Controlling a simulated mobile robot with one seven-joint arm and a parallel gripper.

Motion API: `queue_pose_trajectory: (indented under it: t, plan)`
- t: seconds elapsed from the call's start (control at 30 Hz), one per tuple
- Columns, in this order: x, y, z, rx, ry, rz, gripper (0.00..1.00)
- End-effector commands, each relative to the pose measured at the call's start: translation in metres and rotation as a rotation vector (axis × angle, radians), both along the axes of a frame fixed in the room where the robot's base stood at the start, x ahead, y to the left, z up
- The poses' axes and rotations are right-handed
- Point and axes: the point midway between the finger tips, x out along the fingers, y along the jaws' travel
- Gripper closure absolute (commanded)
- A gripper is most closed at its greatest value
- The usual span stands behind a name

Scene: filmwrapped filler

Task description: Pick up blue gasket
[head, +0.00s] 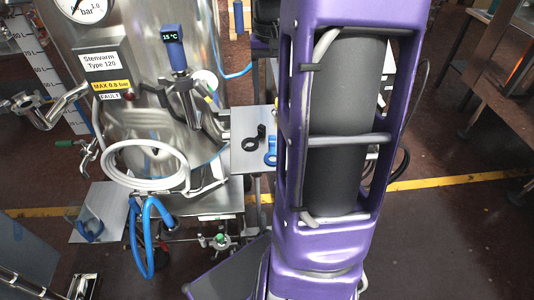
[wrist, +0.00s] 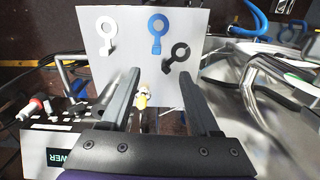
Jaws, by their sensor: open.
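The blue gasket (wrist: 156,44), a ring with a short tab, lies on a pale flat plate (wrist: 105,72), between two other gaskets in the wrist view. In the head view the blue gasket (head: 270,157) shows at the plate's right side, partly hidden by my purple arm. My gripper (wrist: 158,74) is open and empty. Its two fingers point toward the plate, with the blue gasket beyond the fingertips, roughly in line with the gap. The head view does not show the gripper; my arm covers that area.
In the head view a steel tank (head: 150,110) and a coiled white hose (head: 110,178) stand left of the plate.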

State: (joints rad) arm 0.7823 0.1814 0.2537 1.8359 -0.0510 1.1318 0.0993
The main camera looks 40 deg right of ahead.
Motion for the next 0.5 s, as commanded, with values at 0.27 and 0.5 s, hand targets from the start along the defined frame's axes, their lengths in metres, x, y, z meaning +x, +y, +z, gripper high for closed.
queue_pose_trajectory:
  t: [0.27,0.5]
  plan:
    - [-0.001,0.000,-0.058,0.004,0.004,-0.001,0.38]
    - [-0.001,0.000,-0.103,0.003,0.002,-0.001,0.38]
